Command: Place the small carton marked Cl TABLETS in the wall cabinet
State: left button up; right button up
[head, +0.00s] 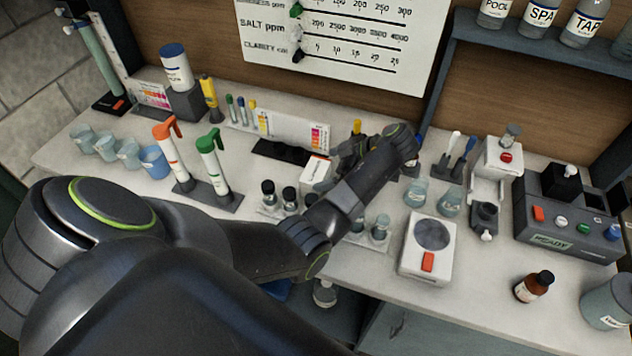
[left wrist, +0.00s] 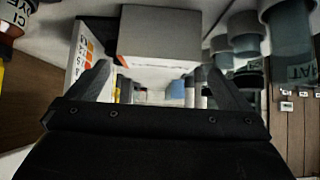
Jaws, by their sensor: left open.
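A small white carton with orange print (head: 316,170) stands on the bench in the head view, partly hidden by my left arm; its lettering is too small to read there. My left gripper (head: 340,163) is just to its right, mostly hidden by my own wrist. In the left wrist view the open fingers of the left gripper (left wrist: 160,88) point toward a pale box (left wrist: 160,30) ahead of them; I cannot tell whether they touch it. A white panel with an orange mark (left wrist: 84,48) shows beside the left finger. No wall cabinet can be made out for sure. My right gripper is not in view.
A grey wall shelf (head: 545,45) holds labelled bottles at upper right. Small dark-capped vials (head: 268,194) stand close to the carton. Green and orange handled tubes (head: 214,165) are to the left. A white scale (head: 428,248) and a brown bottle (head: 534,287) are to the right.

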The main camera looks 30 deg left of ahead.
aim_at(319, 171)
pick_arm(q)
jog(key=shift+b+x, duration=0.45)
jog(key=shift+x, duration=0.7)
jog(key=shift+a+f+b, duration=0.25)
jog(key=shift+b, duration=0.05)
jog(key=shift+b+x, duration=0.45)
jog(key=shift+x, duration=0.65)
jog(key=shift+p+x, duration=0.55)
jog(key=shift+x, duration=0.45)
jog(key=shift+a, duration=0.2)
jog(key=c, duration=0.9)
jog(key=shift+r, duration=0.1)
